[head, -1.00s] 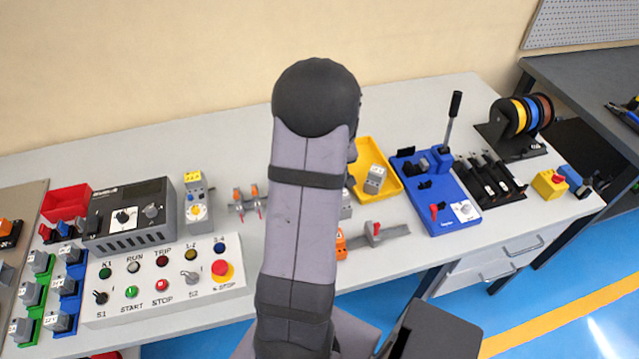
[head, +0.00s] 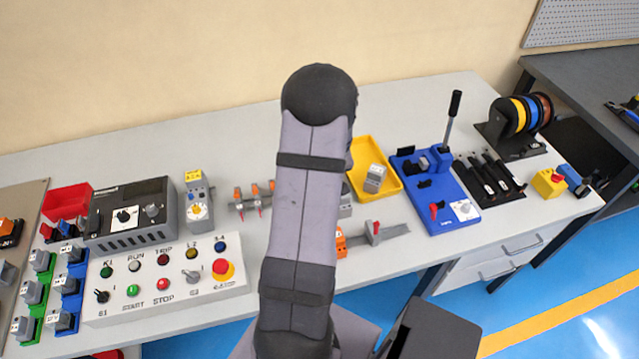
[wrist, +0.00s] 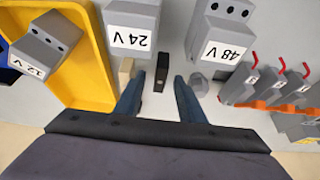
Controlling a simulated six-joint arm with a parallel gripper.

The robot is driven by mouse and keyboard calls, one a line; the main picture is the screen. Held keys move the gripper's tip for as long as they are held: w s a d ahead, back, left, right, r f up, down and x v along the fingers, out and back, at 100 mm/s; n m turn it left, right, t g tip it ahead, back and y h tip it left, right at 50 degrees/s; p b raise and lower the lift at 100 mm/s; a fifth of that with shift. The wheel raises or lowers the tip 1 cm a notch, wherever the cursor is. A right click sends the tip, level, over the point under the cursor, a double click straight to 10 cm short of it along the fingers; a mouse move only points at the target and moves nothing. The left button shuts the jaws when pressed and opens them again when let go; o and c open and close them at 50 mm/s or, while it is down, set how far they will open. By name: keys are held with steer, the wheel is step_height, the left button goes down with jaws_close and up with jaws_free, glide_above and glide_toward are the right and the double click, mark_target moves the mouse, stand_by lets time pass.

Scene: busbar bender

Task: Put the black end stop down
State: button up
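The black end stop (wrist: 162,73), a small narrow black block, stands on the grey bench top in the wrist view. My gripper (wrist: 158,84) is open, its two blue-grey fingers apart on either side of the block's near end. A gap shows between each finger and the block, so it is not gripped. In the head view my own arm hides both the gripper and this block.
A beige block (wrist: 126,74) lies just left of the end stop and a grey hexagonal piece (wrist: 198,86) just right. The 24V block (wrist: 132,18) and 48V block (wrist: 222,30) stand beyond. The yellow tray (wrist: 88,88) is left; red-levered parts (wrist: 270,86) are right.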

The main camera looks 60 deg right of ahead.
steer(key=shift+x, duration=1.05)
steer(key=shift+c, duration=0.6)
jaws_close()
steer(key=shift+r, duration=0.15)
step_height(320, 180, up, 10)
steer(key=shift+f+p, duration=0.1)
steer(key=shift+p, duration=0.85)
